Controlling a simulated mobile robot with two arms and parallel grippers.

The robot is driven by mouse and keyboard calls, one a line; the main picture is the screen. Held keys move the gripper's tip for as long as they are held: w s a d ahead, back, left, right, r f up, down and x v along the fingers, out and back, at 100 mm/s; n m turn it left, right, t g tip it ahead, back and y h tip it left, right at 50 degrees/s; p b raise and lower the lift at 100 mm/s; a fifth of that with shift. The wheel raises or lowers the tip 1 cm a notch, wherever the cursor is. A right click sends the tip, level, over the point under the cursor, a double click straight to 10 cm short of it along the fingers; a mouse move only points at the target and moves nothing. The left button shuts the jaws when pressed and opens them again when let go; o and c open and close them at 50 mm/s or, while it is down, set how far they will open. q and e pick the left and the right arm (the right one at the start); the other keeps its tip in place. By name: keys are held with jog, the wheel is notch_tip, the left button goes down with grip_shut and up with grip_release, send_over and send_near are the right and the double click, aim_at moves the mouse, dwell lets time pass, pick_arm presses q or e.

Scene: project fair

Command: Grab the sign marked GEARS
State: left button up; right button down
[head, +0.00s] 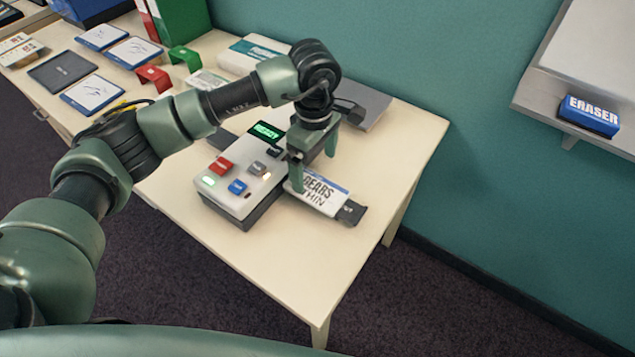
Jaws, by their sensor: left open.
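The GEARS sign (324,196) is a white card with a blue upper edge. It lies on a dark tray (351,213) at the right side of a white machine (226,194). Black letters on it read "GEARS" with a second line like "THIN". My left gripper (314,168) points down with its fingers apart, at the card's left end. One finger overlaps that end in the picture, and I cannot tell whether it touches. The gripper hides part of the card and machine. My right gripper is out of view.
The machine has a green lit display (267,131) and red, blue and grey buttons. A grey flat item (366,101) lies behind my gripper. Several blue-edged cards, red and green stands and a white box (252,54) sit further left. The table's front right corner (310,270) is clear.

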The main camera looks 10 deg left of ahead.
aim_at(316, 188)
pick_arm(q)
jog(key=shift+s+d+f+p, duration=0.1)
jog(key=shift+s+f+p, duration=0.15)
jog(key=shift+f, duration=0.25)
jog(key=shift+s+d+f+p, duration=0.1)
jog(key=shift+s+f+p, duration=0.1)
jog(key=shift+f, duration=0.3)
notch_tip(316, 188, down, 3)
jog(key=shift+r, duration=0.15)
jog(key=shift+w+f+p, duration=0.1)
jog(key=shift+f+p, duration=0.2)
jog(key=shift+f, duration=0.1)
jog(key=c, duration=1.5)
jog(key=shift+c, duration=0.6)
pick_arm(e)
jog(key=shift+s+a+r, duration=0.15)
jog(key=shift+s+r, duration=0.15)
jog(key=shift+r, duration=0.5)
